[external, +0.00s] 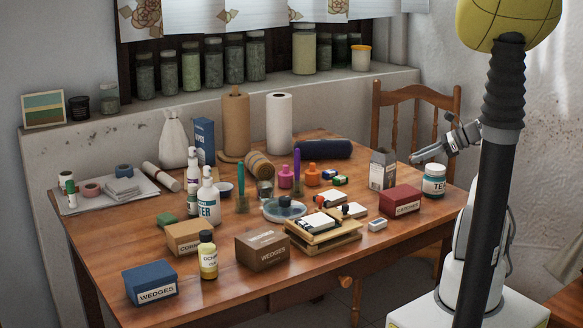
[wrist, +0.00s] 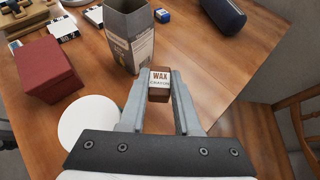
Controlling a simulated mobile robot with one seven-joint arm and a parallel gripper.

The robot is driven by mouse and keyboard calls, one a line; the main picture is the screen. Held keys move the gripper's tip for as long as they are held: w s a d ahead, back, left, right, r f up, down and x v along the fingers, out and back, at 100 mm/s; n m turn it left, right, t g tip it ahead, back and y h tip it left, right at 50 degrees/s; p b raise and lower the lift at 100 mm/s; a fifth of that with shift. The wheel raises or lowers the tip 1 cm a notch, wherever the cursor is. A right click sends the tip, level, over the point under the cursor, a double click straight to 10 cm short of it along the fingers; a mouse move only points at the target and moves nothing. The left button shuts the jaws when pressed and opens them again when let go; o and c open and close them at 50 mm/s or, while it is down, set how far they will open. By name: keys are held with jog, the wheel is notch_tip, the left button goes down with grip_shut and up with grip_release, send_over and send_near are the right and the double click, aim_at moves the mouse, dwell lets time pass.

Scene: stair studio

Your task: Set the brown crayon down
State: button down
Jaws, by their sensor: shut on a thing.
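The brown crayon (wrist: 159,85) shows in the wrist view as a short brown block with a pale label reading WAX. My gripper (wrist: 159,93) is shut on it, with one grey finger on each side. In the external view my gripper (external: 417,157) is in the air at the right side of the table (external: 345,268), near the open grey box and above the jar. The crayon is too small to make out there. In the wrist view, bare wood shows below and around the crayon.
An open-topped grey box (external: 383,170) stands close by, also in the wrist view (wrist: 130,40). A dark red box (external: 400,200) and a white-lidded jar (external: 433,181) are nearby. A dark blue roll (external: 323,149) lies behind. A wooden chair (external: 385,100) stands past the table edge.

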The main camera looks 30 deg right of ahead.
aim_at(406, 181)
jog(key=w+f, duration=0.1)
jog(key=w+a, duration=0.1)
jog(key=w+f, duration=0.1)
jog(key=shift+w+a+f+b, duration=0.2)
jog(key=shift+a+f+b, duration=0.1)
jog(key=shift+a+b, duration=0.05)
notch_tip(406, 181, down, 4)
jog(key=shift+r+b, duration=0.1)
jog(key=shift+b, duration=0.55)
jog(key=shift+r, duration=0.1)
jog(key=c, duration=0.6)
grip_release()
jog(key=p+v, duration=0.2)
jog(key=v, duration=1)
jog(key=shift+p, duration=0.3)
